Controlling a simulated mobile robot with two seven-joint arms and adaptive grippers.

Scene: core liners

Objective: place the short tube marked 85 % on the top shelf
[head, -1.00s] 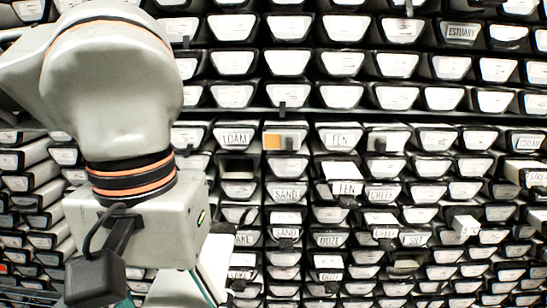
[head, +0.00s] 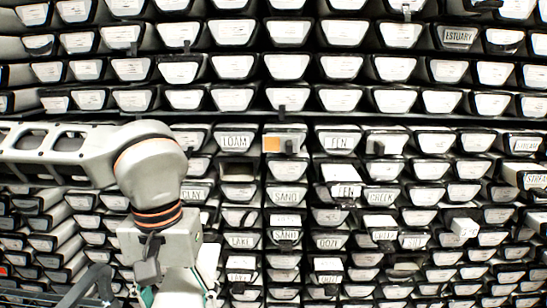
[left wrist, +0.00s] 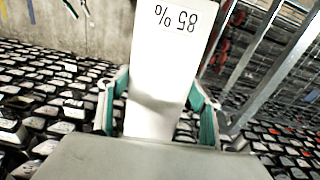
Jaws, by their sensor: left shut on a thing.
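The short white tube marked 85 % (left wrist: 170,60) is in my left gripper, its label upside down in the left wrist view. My left gripper (left wrist: 158,100) is shut on it, with teal fingers on both sides of the tube. In the head view the left gripper (head: 175,294) is at the bottom edge, left of centre, in front of the lower rows and partly cut off. I cannot tell which shelf the task calls the top one. My right gripper is not in view.
A wall of labelled liner ends fills the head view, including LOAM (head: 234,141), FEN (head: 338,142) and ESTUARY (head: 459,36). A dark recess (head: 238,170) shows below LOAM. Some pieces jut out, such as a white block (head: 465,227).

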